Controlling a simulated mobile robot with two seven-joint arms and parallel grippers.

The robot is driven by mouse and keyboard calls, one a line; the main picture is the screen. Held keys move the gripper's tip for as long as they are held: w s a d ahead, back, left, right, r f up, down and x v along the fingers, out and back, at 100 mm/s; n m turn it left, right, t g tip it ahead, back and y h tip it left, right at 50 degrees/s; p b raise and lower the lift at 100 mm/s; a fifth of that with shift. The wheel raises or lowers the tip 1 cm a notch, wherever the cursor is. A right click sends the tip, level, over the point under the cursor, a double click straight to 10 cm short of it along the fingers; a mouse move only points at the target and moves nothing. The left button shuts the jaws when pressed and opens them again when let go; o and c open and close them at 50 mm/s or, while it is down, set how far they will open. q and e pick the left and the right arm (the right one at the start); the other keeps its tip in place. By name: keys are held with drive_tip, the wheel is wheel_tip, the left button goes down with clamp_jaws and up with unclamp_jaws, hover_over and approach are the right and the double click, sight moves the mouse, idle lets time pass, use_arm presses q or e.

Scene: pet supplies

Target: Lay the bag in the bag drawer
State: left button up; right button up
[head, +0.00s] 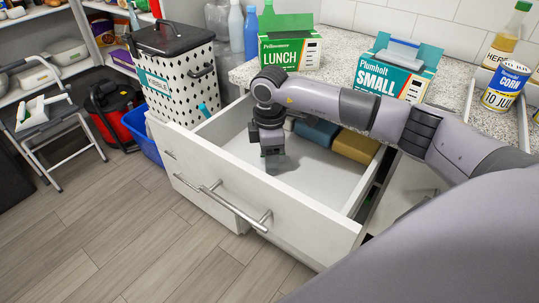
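The drawer (318,187) is pulled out below the counter, its inside mostly bare and pale. My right gripper (272,168) points down inside it, left of the middle, near the drawer floor. Its fingers are small and dark here, so I cannot tell whether they are open or shut, or touch the floor. A blue block-like item (317,132) and a tan one (355,147) lie at the back of the drawer, partly behind my arm. I cannot make out for certain which thing is the bag. My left gripper is out of view.
A green LUNCH box (290,47) and an open teal SMALL box (391,75) stand on the speckled counter (337,73). A dotted bin (177,75) and blue tub (143,136) stand left of the drawer. Floor in front is clear.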

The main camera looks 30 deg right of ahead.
drive_tip(key=shift+o, duration=0.6)
drive_tip(key=shift+r, duration=0.1)
drive_tip(key=shift+r, duration=0.3)
wheel_tip(320, 180, up, 12)
drive_tip(key=p, duration=0.1)
drive_tip(key=shift+f, duration=0.2)
